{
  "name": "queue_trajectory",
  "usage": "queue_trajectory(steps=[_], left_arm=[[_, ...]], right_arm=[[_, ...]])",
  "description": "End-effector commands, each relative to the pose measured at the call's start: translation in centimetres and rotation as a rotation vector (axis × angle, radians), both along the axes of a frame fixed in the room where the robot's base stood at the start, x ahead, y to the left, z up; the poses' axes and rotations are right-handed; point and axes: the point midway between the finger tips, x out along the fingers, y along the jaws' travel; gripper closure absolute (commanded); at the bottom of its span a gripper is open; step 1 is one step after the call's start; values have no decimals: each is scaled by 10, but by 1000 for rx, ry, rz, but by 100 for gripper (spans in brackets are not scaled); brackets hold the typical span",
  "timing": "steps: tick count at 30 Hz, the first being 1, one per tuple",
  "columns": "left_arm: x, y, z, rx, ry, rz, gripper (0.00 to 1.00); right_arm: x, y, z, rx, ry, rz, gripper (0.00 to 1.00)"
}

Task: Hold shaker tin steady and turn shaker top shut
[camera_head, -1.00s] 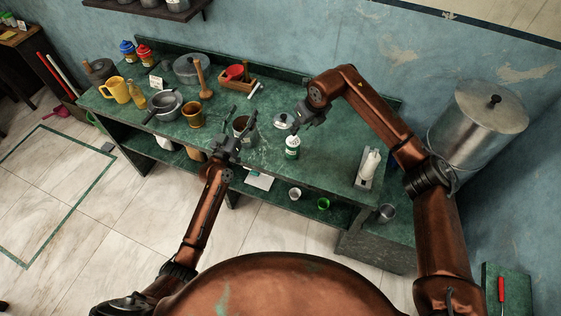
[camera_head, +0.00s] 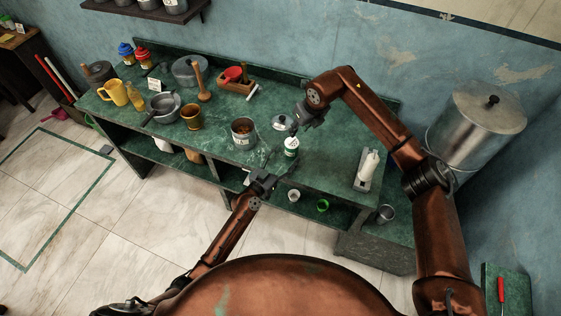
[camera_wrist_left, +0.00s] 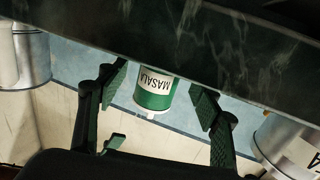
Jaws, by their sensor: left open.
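The shaker tin (camera_head: 291,147), green and white, stands upright near the front edge of the counter. In the left wrist view the tin (camera_wrist_left: 153,95) appears upside down with a MASALA label. My left gripper (camera_head: 281,176) is open in front of the counter, just short of the tin. In its wrist view the tin shows between the two spread fingers, with gaps on both sides. My right gripper (camera_head: 295,127) is at the shaker top, pointing down from above. Its fingers are too small and dark to tell whether they grip the top, which they largely hide.
A labelled metal pot (camera_head: 243,138) stands left of the tin. A lidded metal dish (camera_head: 283,122) lies just behind it. A grey stand with a white bottle (camera_head: 369,166) is to the right. A white cup (camera_head: 294,195) and a green cup (camera_head: 322,205) sit on the lower shelf.

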Motion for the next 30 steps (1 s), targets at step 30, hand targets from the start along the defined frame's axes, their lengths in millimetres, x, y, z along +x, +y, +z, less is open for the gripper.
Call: queue_trajectory(steps=[30], left_arm=[[32,-20,0,-1,1,1,66]], right_arm=[[0,0,0,0,0,0,71]])
